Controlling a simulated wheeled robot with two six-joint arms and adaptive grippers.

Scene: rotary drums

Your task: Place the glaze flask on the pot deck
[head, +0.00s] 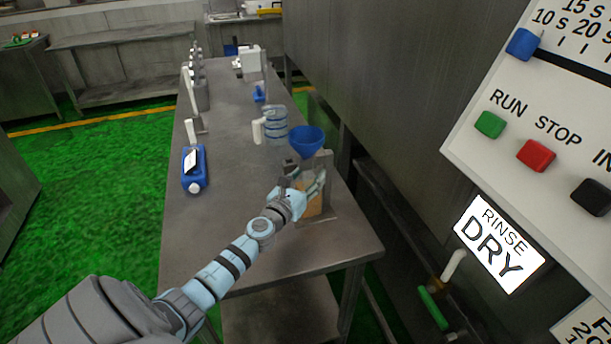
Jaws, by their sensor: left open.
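My left gripper (312,183) is open over the near right part of the grey metal table, next to a grey upright stand (324,165). A tan-orange object (313,204) shows just below the gripper, partly hidden by it; I cannot tell whether they touch. A blue container (201,160) with a white label and white cap is at the table's left edge, well apart from the gripper. I cannot tell for sure which of these is the glaze flask, and I cannot make out the pot deck. My right gripper is not in view.
A blue funnel-shaped bowl (307,141) and a clear jug (274,124) with a white handle stand just beyond the gripper. Several upright fittings line the left edge. A control panel (548,130) with buttons is at right. The table's middle is clear.

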